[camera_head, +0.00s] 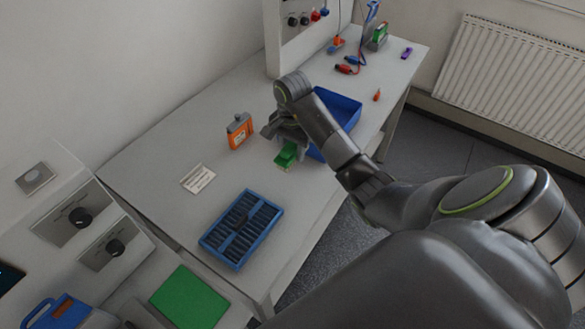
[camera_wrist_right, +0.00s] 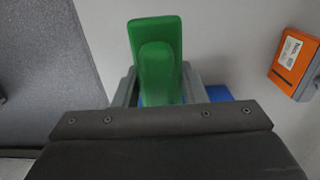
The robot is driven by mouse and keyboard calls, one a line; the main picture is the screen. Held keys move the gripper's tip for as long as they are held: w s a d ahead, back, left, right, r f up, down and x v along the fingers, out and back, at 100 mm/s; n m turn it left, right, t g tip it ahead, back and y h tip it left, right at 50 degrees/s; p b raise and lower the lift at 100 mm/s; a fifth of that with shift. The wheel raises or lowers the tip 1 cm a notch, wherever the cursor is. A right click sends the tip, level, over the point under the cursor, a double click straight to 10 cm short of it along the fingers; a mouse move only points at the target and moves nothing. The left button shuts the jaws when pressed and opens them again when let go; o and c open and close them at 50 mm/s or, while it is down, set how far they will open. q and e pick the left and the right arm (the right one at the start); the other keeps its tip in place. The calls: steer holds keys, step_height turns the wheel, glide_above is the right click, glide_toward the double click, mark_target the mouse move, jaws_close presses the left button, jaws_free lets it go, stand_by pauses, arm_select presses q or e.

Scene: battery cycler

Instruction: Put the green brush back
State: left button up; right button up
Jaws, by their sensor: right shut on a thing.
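The green brush (camera_head: 286,155) is in the jaws of my right gripper (camera_head: 287,140), over the light worktop near its front edge. In the right wrist view the green brush (camera_wrist_right: 157,50) stands up between the two grey fingers of the gripper (camera_wrist_right: 158,92). Its bristles are mostly hidden, and I cannot tell whether it touches the worktop. A blue bin (camera_head: 345,110) lies just behind and to the right of the gripper, partly covered by my arm. My left gripper is not in view.
An orange bottle (camera_head: 239,132) stands left of the gripper. A white label card (camera_head: 197,178) and a blue slotted tray (camera_head: 240,229) lie nearer. A green mat (camera_head: 189,298) is at the bottom. Clips and a green device (camera_head: 377,37) sit at the far end.

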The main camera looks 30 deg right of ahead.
steer(key=b, duration=0.5)
glide_above(293, 179)
step_height(293, 179, down, 5)
steer(key=shift+f, duration=0.15)
steer(key=shift+a+f+p, duration=0.1)
steer(key=shift+f+p, duration=0.25)
steer(key=shift+p, duration=0.15)
step_height(293, 179, down, 3)
steer(key=shift+p, duration=0.4)
steer(key=shift+f, duration=0.25)
steer(key=shift+f, duration=0.1)
steer(key=shift+f+b, duration=0.15)
steer(key=shift+b, duration=0.15)
steer(key=o, duration=0.9)
steer(key=shift+o, duration=0.2)
